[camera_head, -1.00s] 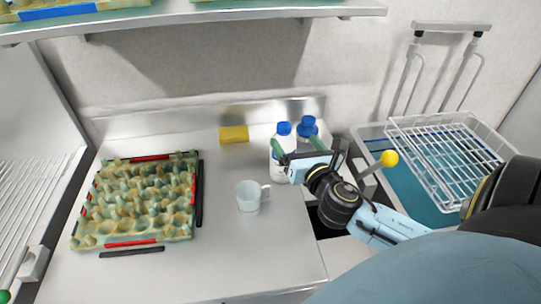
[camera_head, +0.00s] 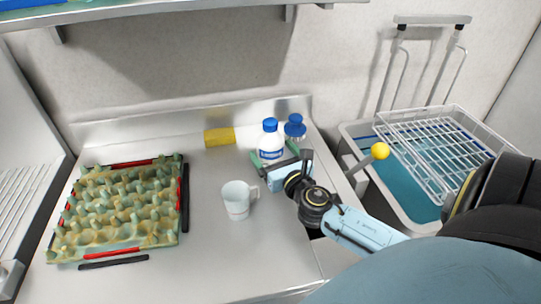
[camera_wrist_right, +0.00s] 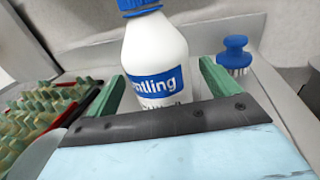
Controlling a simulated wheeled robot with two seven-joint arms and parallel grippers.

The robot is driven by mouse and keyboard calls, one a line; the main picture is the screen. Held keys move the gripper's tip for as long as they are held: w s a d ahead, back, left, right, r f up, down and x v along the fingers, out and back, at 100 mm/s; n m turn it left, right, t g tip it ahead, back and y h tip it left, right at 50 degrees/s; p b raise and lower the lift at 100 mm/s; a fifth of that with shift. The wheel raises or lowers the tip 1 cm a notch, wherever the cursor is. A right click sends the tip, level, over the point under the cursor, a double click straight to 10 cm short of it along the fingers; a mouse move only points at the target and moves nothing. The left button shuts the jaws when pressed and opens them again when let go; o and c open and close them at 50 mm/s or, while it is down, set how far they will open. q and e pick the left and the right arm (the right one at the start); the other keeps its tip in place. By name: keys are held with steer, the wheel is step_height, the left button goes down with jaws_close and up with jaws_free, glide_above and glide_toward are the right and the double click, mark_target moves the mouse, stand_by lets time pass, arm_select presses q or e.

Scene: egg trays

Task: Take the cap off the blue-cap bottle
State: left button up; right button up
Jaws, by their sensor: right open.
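The white bottle with a blue cap and blue label (camera_head: 271,143) stands upright at the back of the counter, left of the blue brush. My right gripper (camera_head: 274,157) is low at the bottle. It is open, with a green finger on either side of the bottle's lower body. In the right wrist view the bottle (camera_wrist_right: 156,50) shows between the two spread green fingers of the gripper (camera_wrist_right: 160,85); contact with them cannot be made out. The blue cap (camera_wrist_right: 136,5) is on the bottle, cut off by the top edge. My left gripper is out of view.
A blue-knobbed brush (camera_head: 295,128) stands just right of the bottle. A white mug (camera_head: 236,202) is in front, left of my gripper. A yellow sponge (camera_head: 220,137) lies by the back wall. An egg tray (camera_head: 175,215) is at left. A sink with a wire rack (camera_head: 430,150) is at right.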

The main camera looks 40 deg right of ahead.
steer(key=shift+x, duration=1.9)
steer(key=shift+c, duration=0.5)
steer(key=c, duration=1.3)
step_height(320, 180, up, 10)
steer(key=p, duration=0.4)
steer(key=shift+r, duration=0.1)
steer(key=o, duration=0.8)
steer(key=c, duration=1)
steer(key=shift+s, duration=0.1)
